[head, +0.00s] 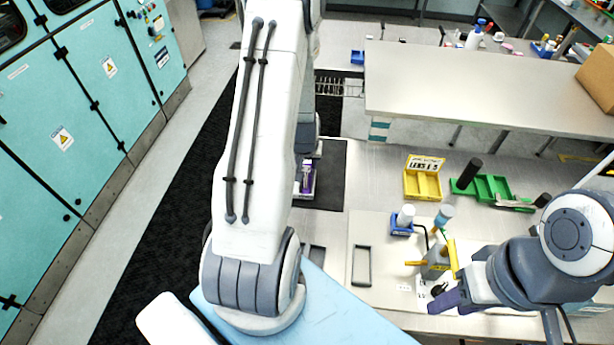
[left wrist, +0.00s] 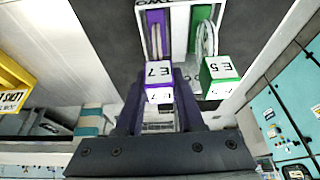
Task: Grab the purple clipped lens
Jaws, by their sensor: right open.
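The purple clipped lens (left wrist: 158,75), with an end block marked E.7, stands in a white-framed holder (left wrist: 141,20) in the left wrist view. A green clipped lens (left wrist: 218,72) marked E.5 is beside it on the right. My left gripper (left wrist: 159,82) has one finger on each side of the purple end block. Whether the fingers press on it is not clear. In the head view, a purple strip (head: 308,180) shows beside my left arm, which hides most of that spot. My right gripper (head: 440,299) is open and empty over the front right of the bench.
A yellow tray (head: 423,184) and a green tray (head: 488,188) stand on the bench. A blue-based device (head: 401,230) and a grey block (head: 434,265) are near my right gripper. Teal cabinets (head: 75,110) line the left. A raised shelf (head: 480,95) spans the back.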

